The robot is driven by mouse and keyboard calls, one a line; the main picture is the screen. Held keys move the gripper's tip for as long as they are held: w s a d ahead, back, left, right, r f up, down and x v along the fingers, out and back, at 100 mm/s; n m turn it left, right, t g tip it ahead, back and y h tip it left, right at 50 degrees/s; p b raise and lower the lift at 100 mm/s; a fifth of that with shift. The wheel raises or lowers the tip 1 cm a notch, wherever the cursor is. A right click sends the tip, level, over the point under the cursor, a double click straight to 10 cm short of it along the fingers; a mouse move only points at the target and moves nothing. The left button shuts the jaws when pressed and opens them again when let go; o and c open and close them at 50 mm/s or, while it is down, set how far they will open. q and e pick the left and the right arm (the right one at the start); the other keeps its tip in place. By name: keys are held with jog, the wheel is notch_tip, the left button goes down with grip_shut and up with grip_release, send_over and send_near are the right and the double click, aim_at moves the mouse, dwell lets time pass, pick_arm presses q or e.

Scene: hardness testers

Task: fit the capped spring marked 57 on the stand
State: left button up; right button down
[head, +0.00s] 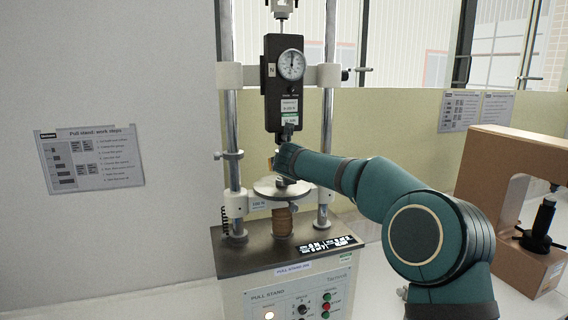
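The pull stand (233,262) is a tall machine with two posts, a dial force gauge (291,65) and a round metal plate (268,190) below it. My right gripper (285,178) is between gauge and plate, just above the plate. The wrist hides most of its fingers, so I cannot tell whether they are open or shut. A small orange-tan piece shows at the wrist's left edge; I cannot tell what it belongs to. No capped spring with a readable 57 is visible. My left gripper is out of view.
The two posts, left (233,140) and right (328,120), flank the narrow working space. A dark coil (225,220) stands by the left post. A brown tester (500,180) stands at the right. A steps sheet (91,158) hangs on the left wall.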

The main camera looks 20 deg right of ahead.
jog(key=shift+f, duration=0.2)
jog(key=c, duration=0.7)
grip_release()
jog(key=o, duration=0.6)
jog(key=shift+r, duration=0.1)
jog(key=shift+c, duration=0.2)
jog(key=shift+s, duration=0.1)
jog(key=shift+s+a+b, duration=0.2)
jog(key=shift+s+b, duration=0.7)
jog(key=shift+s, duration=0.15)
jog(key=shift+s+a+b, duration=0.2)
jog(key=shift+s+b, duration=0.45)
jog(key=shift+s, duration=0.5)
jog(key=shift+s+a+b, duration=0.2)
jog(key=shift+s+b, duration=0.45)
jog(key=shift+s, duration=0.45)
